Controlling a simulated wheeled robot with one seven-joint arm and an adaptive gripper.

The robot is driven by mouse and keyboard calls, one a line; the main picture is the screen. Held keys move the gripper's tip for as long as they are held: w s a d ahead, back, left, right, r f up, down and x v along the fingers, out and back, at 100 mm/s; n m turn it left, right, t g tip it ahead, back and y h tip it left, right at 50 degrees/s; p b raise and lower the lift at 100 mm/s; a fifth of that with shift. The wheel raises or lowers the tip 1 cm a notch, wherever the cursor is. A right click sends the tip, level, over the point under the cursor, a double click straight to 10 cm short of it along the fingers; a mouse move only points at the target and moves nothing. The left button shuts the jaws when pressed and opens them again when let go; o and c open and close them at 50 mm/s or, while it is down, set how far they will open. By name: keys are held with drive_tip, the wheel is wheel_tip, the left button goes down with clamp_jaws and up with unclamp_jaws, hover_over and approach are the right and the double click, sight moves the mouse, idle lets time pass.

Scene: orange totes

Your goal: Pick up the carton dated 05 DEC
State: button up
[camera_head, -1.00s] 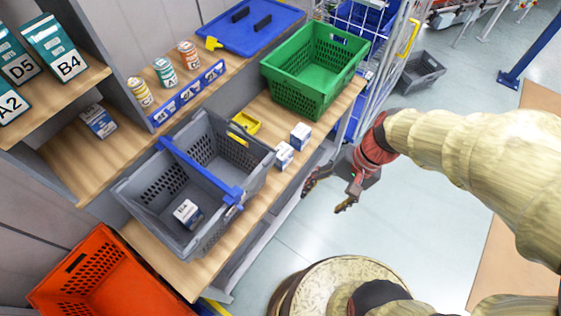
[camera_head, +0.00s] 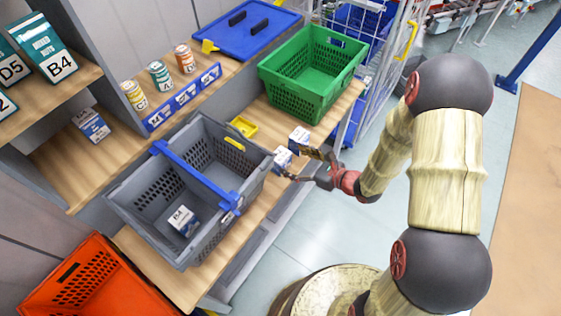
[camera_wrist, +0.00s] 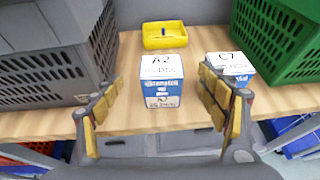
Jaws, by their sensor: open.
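A white and blue carton marked A2 (camera_wrist: 160,75) stands on the wooden shelf, near its front edge. The line under A2 on its top looks like 05 DEC, though blurred. It also shows in the head view (camera_head: 282,158). A second carton marked C7 (camera_wrist: 232,68) stands to its right; its date is hard to read. It also shows in the head view (camera_head: 299,137). My gripper (camera_wrist: 160,92) is open and empty in front of the shelf, its fingers showing left and right of the A2 carton. It also shows in the head view (camera_head: 302,166). I cannot tell whether a finger touches either carton.
A grey basket (camera_head: 150,215) with a carton marked B4 (camera_head: 183,220) stands left of the cartons. A green basket (camera_head: 300,95) stands behind, to the right. A small yellow tray (camera_wrist: 164,36) lies behind the A2 carton. An orange tote (camera_head: 75,285) is at lower left.

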sight(282, 155)
drive_tip(key=x, duration=0.2)
drive_tip(key=b+x, duration=0.1)
drive_tip(key=x, duration=0.1)
drive_tip(key=b+x, duration=0.1)
drive_tip(key=x, duration=0.1)
drive_tip(key=shift+w+f, duration=0.15)
drive_tip(key=shift+f, duration=0.2)
drive_tip(key=shift+w+a+f, duration=0.1)
drive_tip(key=shift+w+a, duration=0.25)
drive_tip(key=shift+c, duration=0.2)
drive_tip(key=c, duration=1.4)
drive_tip(key=shift+c, duration=0.2)
